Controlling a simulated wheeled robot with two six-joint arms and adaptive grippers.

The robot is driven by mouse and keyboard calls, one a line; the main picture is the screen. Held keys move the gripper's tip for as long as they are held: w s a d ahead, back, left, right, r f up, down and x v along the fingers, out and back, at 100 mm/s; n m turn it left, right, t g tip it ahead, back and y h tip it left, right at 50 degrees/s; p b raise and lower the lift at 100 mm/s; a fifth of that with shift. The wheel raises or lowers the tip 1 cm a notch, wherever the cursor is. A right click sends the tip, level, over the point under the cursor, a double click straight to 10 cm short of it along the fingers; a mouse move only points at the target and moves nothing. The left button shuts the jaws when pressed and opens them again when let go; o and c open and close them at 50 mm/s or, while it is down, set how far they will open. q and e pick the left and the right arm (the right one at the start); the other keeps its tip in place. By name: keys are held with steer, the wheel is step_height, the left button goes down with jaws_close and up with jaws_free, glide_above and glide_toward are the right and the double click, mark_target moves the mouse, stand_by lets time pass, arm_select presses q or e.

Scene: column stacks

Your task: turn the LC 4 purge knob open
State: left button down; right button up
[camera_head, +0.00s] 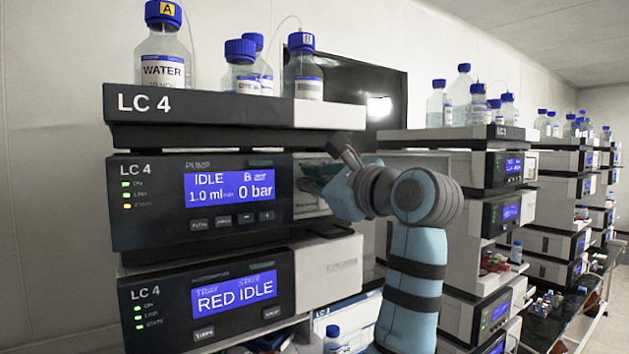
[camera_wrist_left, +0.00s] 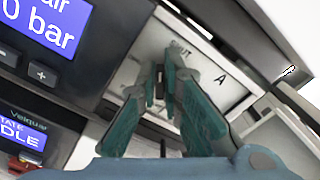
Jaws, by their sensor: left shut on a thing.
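The LC 4 pump module (camera_head: 140,205) stands at the left in the head view; its screen (camera_head: 229,187) reads IDLE, 1.0 ml/min and 0 bar. My left gripper (camera_head: 312,174) is at the recessed panel on the module's right side. In the wrist view the left gripper (camera_wrist_left: 163,82) is shut, with its teal fingers around a small dark part, the purge knob (camera_wrist_left: 159,86). The fingers hide most of the knob, so its angle cannot be told. The pale panel (camera_wrist_left: 222,98) behind carries a mark like SHUT and a letter A. My right gripper is not in view.
Bottles, including one marked WATER (camera_head: 162,70), stand on the LC 4 top tray (camera_head: 200,105). The RED IDLE module (camera_head: 150,315) is below the pump. Another instrument stack (camera_head: 465,165) stands close on the right of my arm. A dark monitor (camera_head: 385,90) is behind.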

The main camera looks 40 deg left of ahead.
arm_select(q)
steer(key=shift+s+a+f+n, duration=0.1)
steer(key=shift+f+n, duration=0.05)
steer(key=shift+n, duration=1.5)
steer(key=shift+s+d+f+n, duration=0.1)
steer(key=shift+f+n, duration=0.05)
steer(key=shift+n, duration=1.45)
steer(key=shift+s+a+f+n, duration=0.1)
steer(key=shift+f+n, duration=0.05)
steer(key=shift+n, duration=1.5)
steer(key=c, duration=1.7)
jaws_free()
steer(key=shift+w, duration=0.1)
steer(key=shift+v, duration=3.6)
